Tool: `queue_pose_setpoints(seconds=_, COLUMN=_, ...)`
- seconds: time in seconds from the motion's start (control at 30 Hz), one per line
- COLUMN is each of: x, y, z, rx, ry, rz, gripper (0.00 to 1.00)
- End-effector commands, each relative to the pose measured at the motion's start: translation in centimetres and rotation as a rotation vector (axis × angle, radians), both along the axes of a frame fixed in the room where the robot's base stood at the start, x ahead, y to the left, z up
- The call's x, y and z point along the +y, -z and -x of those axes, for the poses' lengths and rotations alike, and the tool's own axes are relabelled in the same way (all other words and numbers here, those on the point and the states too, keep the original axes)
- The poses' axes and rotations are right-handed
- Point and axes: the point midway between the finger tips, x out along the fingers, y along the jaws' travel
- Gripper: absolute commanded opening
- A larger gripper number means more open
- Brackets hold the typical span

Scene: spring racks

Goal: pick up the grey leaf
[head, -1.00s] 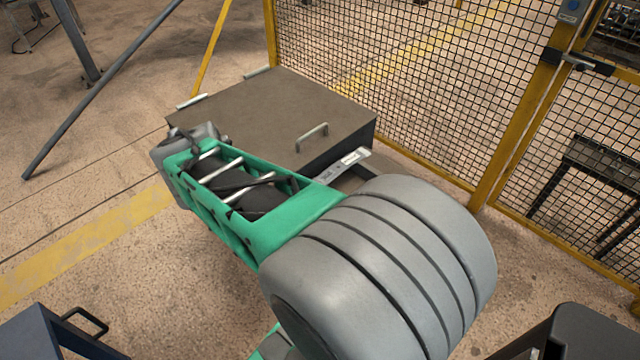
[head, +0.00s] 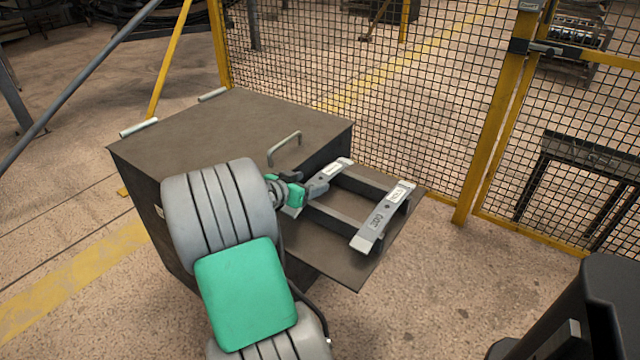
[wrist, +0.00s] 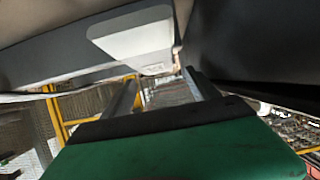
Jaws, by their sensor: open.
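Two grey leaves lie across a dark rack on the open shelf in the head view. The nearer-to-gripper grey leaf (head: 336,169) is a flat bar with a white label. The other grey leaf (head: 382,220) lies to its right, with dark lettering and a white label. My gripper (head: 311,190) is at the near end of the left leaf, and my wrist partly hides that end. In the wrist view, my gripper's two fingers (wrist: 160,80) stand apart. A pale grey surface with a white patch (wrist: 133,40), probably a leaf, fills the upper left. I cannot tell whether the leaf is between the fingers.
The rack's dark bars (head: 350,197) stand on a brown shelf (head: 345,274) in front of a dark cabinet (head: 230,125) with a metal handle (head: 284,148). A yellow-framed mesh fence (head: 400,110) stands behind. Open floor lies in front.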

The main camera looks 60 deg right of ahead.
Motion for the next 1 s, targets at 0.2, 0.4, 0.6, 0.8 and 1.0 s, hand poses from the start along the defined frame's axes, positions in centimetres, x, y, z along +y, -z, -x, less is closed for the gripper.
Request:
queue_pose_setpoints(seconds=0.2, x=-3.5, y=1.9, z=0.8, rx=0.001, ry=0.005, rz=0.000, gripper=0.69)
queue_pose_setpoints(seconds=0.4, x=-4.3, y=2.1, z=0.8, rx=0.000, ry=0.001, rz=-0.001, gripper=0.69)
queue_pose_setpoints(seconds=0.6, x=-4.2, y=2.1, z=0.8, rx=0.000, ry=0.001, rz=-0.001, gripper=0.61)
queue_pose_setpoints(seconds=0.8, x=-4.2, y=2.1, z=0.8, rx=0.000, ry=0.001, rz=-0.001, gripper=0.45)
queue_pose_setpoints(seconds=1.0, x=-4.2, y=2.1, z=0.8, rx=0.000, ry=0.001, rz=-0.001, gripper=0.28)
